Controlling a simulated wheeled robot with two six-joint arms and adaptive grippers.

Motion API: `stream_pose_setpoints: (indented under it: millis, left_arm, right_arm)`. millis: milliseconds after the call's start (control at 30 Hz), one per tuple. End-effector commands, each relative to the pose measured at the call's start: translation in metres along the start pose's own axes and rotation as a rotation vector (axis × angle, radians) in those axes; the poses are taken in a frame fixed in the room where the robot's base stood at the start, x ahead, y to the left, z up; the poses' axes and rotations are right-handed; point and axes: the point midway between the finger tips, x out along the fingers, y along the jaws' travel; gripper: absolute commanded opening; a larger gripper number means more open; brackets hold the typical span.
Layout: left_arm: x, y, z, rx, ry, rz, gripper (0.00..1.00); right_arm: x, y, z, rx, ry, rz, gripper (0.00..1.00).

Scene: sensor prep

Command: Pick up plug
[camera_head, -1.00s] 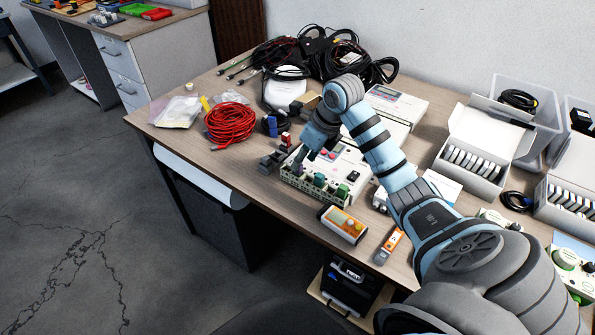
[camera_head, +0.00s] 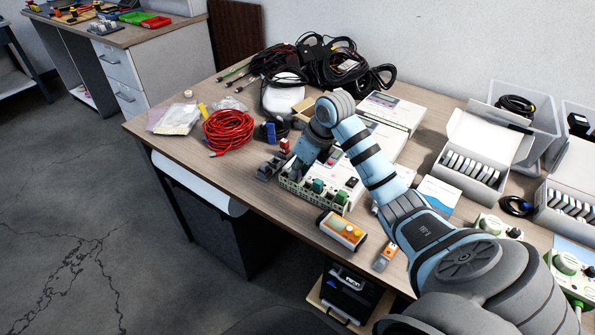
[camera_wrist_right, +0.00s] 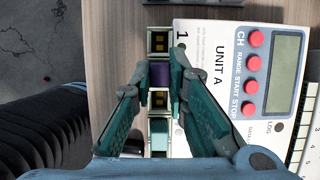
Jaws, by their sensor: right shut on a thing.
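A purple plug (camera_wrist_right: 159,75) sits between the fingertips of my right gripper (camera_wrist_right: 160,86) in the right wrist view. The fingers are shut on it from both sides, over the column of sockets along the edge of the white device marked UNIT A (camera_wrist_right: 204,62). I cannot tell whether the plug is seated or lifted. In the head view my right gripper (camera_head: 299,166) is low over the left end of the device's socket row (camera_head: 326,201), and the plug is hard to make out. My left gripper is not in view.
A red cable coil (camera_head: 229,130) lies left of the device, with a black cable heap (camera_head: 330,65) behind. An orange-faced meter (camera_head: 342,230) lies in front. White boxes (camera_head: 482,150) stand at the right. The table's front left is fairly clear.

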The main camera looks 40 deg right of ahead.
Motion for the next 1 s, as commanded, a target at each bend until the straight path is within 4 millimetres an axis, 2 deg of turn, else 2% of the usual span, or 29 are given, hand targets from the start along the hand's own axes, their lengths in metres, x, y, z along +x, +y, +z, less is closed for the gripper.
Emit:
stream_pose_setpoints:
  millis: [167, 267, 400, 500, 600, 767, 967, 1000]
  left_arm:
    - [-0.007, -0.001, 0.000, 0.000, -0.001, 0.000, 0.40]
    - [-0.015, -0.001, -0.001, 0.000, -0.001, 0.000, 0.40]
    - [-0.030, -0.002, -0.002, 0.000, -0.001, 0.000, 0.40]
    - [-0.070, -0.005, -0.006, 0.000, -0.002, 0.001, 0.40]
    - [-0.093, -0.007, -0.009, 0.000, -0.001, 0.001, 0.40]
    - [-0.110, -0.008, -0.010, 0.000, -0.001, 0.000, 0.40]
    - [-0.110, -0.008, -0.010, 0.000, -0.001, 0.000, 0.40]
    - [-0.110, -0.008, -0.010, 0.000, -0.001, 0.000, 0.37]
  right_arm:
    - [-0.025, -0.001, 0.011, -0.001, -0.006, -0.003, 0.00]
    - [-0.053, -0.001, 0.024, -0.002, -0.007, -0.003, 0.00]
    - [-0.110, -0.001, 0.047, -0.001, -0.009, -0.003, 0.00]
    - [-0.147, 0.000, 0.061, 0.000, -0.001, -0.001, 0.00]
    - [-0.168, 0.000, 0.070, 0.000, -0.002, -0.001, 0.00]
    - [-0.184, 0.000, 0.076, 0.000, -0.001, -0.001, 0.00]
    - [-0.183, 0.000, 0.076, 0.000, -0.001, -0.001, 0.00]
    - [-0.183, 0.000, 0.076, 0.000, -0.001, -0.001, 0.00]
